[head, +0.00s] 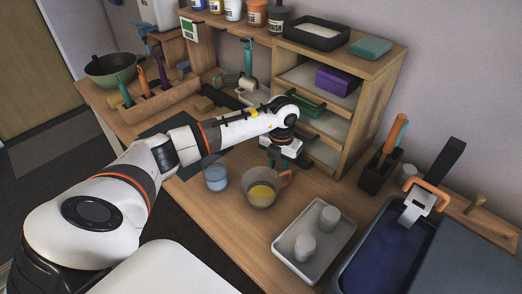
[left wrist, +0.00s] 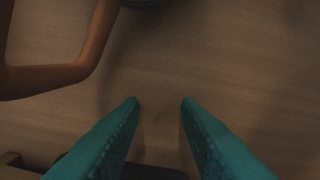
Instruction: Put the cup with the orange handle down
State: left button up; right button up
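The cup with the orange handle (head: 257,199) stands upright on the wooden worktop, with something yellow inside. Its handle (head: 286,178) points to the back right. My left gripper (head: 284,162) is just behind the handle, low over the worktop. In the left wrist view, its two teal fingers (left wrist: 160,101) are spread with only bare wood between them. The orange handle (left wrist: 90,55) is at the upper left there, apart from the fingertips, and a dark piece at the top edge is mostly cut off. My right gripper is not in view.
A clear glass of bluish liquid (head: 215,178) stands left of the cup. A pale tray (head: 281,246) with two whitish cylinders lies in front right. A wooden shelf unit (head: 349,138) rises behind my gripper. A dark blue basin (head: 372,256) is at the right.

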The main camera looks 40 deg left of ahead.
pick_arm(q)
grip_shut()
jog(key=c, duration=0.5)
grip_release()
jog(key=o, duration=0.7)
jog(key=shift+o, duration=0.2)
jog(key=shift+r, duration=0.1)
